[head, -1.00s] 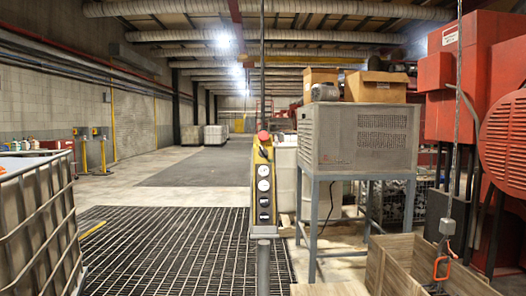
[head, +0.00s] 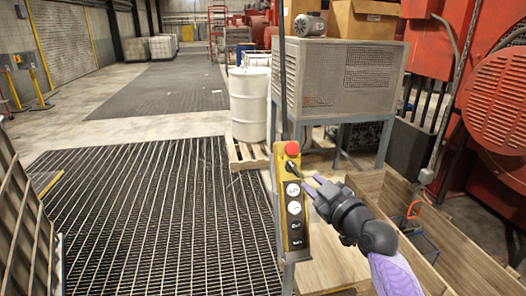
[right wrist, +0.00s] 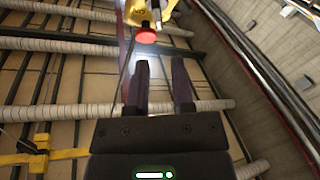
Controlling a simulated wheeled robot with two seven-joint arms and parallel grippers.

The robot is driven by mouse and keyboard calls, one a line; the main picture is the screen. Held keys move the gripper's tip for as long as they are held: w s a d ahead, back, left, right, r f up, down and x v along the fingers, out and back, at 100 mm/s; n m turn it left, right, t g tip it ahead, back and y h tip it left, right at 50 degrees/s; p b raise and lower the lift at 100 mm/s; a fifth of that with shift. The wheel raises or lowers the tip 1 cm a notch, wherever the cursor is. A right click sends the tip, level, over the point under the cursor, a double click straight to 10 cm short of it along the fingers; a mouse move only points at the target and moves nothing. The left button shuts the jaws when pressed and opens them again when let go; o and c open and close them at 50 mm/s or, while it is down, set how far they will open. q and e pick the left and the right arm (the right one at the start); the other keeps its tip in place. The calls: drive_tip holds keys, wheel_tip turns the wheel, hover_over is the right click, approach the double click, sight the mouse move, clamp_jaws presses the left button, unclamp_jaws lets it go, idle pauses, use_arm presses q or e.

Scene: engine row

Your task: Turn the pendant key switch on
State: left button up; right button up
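The yellow pendant (head: 285,222) hangs upright in the middle of the head view, with a red button (head: 292,149) on top. Below the button is a dark key switch (head: 287,169), then white and black round controls in a column. The key's exact angle is too small to tell. My right gripper (head: 311,186) is just right of the pendant, its fingers pointing left towards the upper controls. In the right wrist view it (right wrist: 160,66) is open with nothing between its fingers. The red button (right wrist: 146,33) and part of the yellow pendant show beyond the fingertips. My left gripper is out of view.
A grey cabinet on a stand (head: 345,78) and a white drum (head: 249,104) stand behind the pendant. Wooden crates (head: 458,262) lie below my right arm. Red machinery (head: 497,110) fills the right side. Floor grating (head: 150,215) lies open at left.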

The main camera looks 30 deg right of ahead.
sight(292, 165)
drive_tip(key=w, duration=0.9)
drive_tip(key=shift+d+f+b, duration=0.1)
drive_tip(key=shift+b, duration=0.2)
clamp_jaws()
